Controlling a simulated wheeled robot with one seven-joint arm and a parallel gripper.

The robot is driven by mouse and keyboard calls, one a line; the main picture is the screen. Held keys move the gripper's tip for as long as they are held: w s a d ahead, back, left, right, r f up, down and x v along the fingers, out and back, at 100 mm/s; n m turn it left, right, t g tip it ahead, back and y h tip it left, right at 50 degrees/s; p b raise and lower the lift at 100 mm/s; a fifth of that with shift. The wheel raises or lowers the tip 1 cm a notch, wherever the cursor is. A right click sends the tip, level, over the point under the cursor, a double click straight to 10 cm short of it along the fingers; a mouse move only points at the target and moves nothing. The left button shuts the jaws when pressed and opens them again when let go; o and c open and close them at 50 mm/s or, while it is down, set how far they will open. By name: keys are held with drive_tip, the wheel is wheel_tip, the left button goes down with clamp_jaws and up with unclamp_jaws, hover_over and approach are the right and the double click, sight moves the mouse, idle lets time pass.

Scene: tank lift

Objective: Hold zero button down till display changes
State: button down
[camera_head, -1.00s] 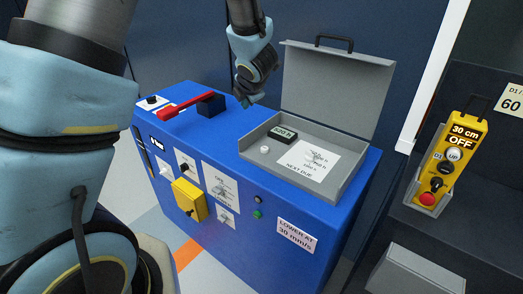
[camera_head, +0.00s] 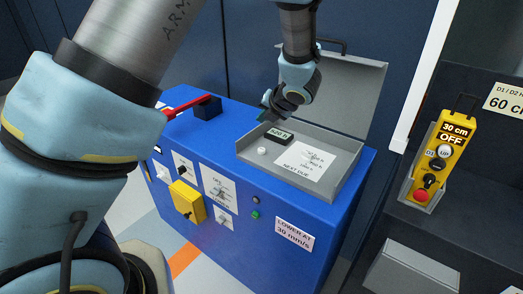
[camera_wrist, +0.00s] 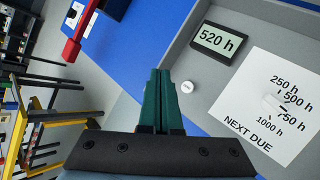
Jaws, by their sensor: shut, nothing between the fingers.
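The white round button (camera_head: 262,150) sits in the grey open-lidded tray (camera_head: 335,187) on the blue cabinet, beside a small black display (camera_head: 279,136). In the wrist view the display (camera_wrist: 219,40) reads 520 h, and the button (camera_wrist: 187,87) shows just right of my fingertips. I see no label on the button. My gripper (camera_head: 265,116) is shut and empty, its green fingers (camera_wrist: 160,75) close together. It hangs above the tray's far left edge, apart from the button.
A NEXT DUE card (camera_head: 303,161) lies in the tray, and the raised grey lid (camera_head: 345,90) stands behind it. A red lever (camera_head: 187,107) is on the cabinet's left. A yellow pendant (camera_head: 437,160) reading 30 cm OFF hangs at the right.

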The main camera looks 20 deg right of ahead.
sight(263, 151)
drive_tip(key=shift+f+b, duration=3.2)
drive_tip(key=shift+f, duration=1)
drive_tip(key=shift+f, duration=0.1)
drive_tip(key=shift+f+b, duration=0.3)
drive_tip(key=shift+b, duration=0.2)
drive_tip(key=shift+f+b, duration=0.45)
drive_tip(key=shift+b, duration=0.05)
drive_tip(key=shift+r, duration=0.2)
idle(1.3)
drive_tip(key=shift+r+p, duration=0.65)
drive_tip(key=shift+r, duration=0.05)
drive_tip(key=shift+r+p, duration=1.85)
drive_tip(key=shift+r, duration=0.65)
